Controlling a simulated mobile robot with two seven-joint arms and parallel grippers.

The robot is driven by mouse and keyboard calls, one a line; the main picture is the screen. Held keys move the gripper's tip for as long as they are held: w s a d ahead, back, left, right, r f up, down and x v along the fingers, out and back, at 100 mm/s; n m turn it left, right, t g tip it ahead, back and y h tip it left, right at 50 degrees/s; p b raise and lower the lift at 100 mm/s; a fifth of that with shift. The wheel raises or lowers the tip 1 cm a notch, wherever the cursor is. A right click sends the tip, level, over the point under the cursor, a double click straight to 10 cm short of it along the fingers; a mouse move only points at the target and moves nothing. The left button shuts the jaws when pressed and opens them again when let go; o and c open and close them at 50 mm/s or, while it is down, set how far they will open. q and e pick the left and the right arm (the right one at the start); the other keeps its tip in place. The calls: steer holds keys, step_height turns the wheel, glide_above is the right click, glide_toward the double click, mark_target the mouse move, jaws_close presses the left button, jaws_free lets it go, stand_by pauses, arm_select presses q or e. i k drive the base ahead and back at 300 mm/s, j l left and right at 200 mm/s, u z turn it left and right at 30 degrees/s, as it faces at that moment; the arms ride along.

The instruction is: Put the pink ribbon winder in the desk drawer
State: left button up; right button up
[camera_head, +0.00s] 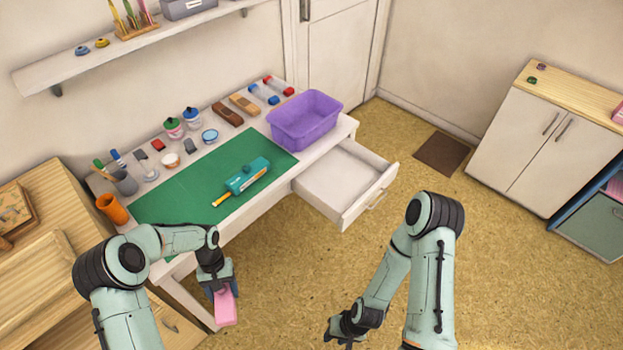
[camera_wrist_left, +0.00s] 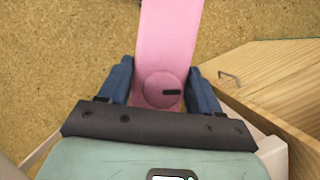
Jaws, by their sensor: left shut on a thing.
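The pink ribbon winder (camera_head: 226,309) is held by my left gripper (camera_head: 217,290), low in front of the desk's near left side and over the floor. In the left wrist view the pink winder (camera_wrist_left: 168,40) sits between the two blue fingers of the left gripper (camera_wrist_left: 160,90), which are shut on it. The desk drawer (camera_head: 340,185) is pulled out at the right end of the white desk, and its visible inside looks empty. My right gripper (camera_head: 346,328) hangs low over the floor at the bottom centre; its finger opening is not clear.
A purple bin (camera_head: 304,120) stands on the desk behind the drawer. A teal and yellow tool (camera_head: 245,177) lies on the green mat (camera_head: 180,195). Wooden furniture (camera_head: 50,265) is at the left.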

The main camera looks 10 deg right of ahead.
mark_target(345, 182)
steer(key=l+u, duration=0.4)
steer(key=l, duration=0.5)
steer(key=l+u, duration=0.2)
steer(key=l, duration=1.6)
steer(key=k+l+u, duration=0.1)
steer(key=l, duration=0.8)
